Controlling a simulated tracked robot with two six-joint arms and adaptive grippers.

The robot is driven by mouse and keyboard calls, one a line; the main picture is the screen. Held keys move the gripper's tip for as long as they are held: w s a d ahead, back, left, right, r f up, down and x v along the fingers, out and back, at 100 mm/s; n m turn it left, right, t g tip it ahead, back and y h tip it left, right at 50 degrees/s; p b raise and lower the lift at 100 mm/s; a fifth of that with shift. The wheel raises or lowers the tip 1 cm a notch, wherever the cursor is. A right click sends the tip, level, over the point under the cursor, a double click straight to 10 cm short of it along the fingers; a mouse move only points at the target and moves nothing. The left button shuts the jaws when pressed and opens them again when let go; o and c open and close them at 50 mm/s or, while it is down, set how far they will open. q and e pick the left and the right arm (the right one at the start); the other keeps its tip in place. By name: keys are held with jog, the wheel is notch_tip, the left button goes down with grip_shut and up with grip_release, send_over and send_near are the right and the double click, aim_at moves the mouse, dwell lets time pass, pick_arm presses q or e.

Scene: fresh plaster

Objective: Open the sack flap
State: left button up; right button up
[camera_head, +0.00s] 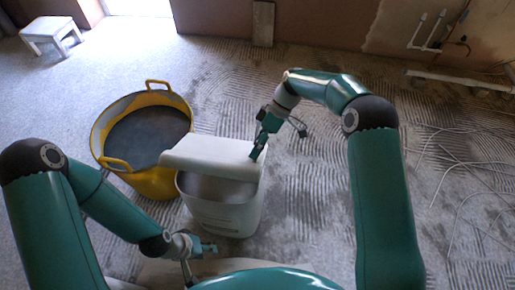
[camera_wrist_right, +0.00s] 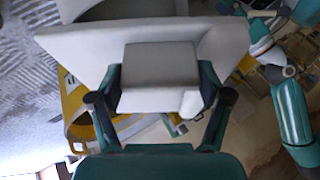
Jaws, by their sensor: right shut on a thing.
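The sack (camera_head: 222,216) is a pale, upright container in the middle of the head view. Its white flap (camera_head: 210,150) lies as a slab across the top, and a grey interior shows below the flap's near edge. My right gripper (camera_head: 257,152) is at the flap's right end. In the right wrist view its fingers are shut on a white block-like part of the flap (camera_wrist_right: 160,75); the wide flap panel shows behind it. My left gripper (camera_head: 208,247) is low in front of the sack, apart from it; its fingers are too small to read.
A yellow tub (camera_head: 155,183) with grey contents stands beside the sack at left. A white stool (camera_head: 51,32) is at the far left. Thin cables or pipes (camera_head: 465,170) lie on the ridged floor at right. A plank (camera_head: 263,24) leans on the back wall.

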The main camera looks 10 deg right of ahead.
jog(key=shift+w+d+r+g+p, duration=0.15)
jog(key=shift+w+r+g+p, duration=0.2)
jog(key=shift+w+g, duration=0.15)
jog(key=shift+y, duration=0.3)
jog(key=o, duration=1.6)
jog(key=shift+w, duration=0.1)
jog(key=shift+o, duration=0.2)
jog(key=v, duration=0.7)
jog(key=shift+w+d+r, duration=0.1)
jog(key=shift+c, duration=0.2)
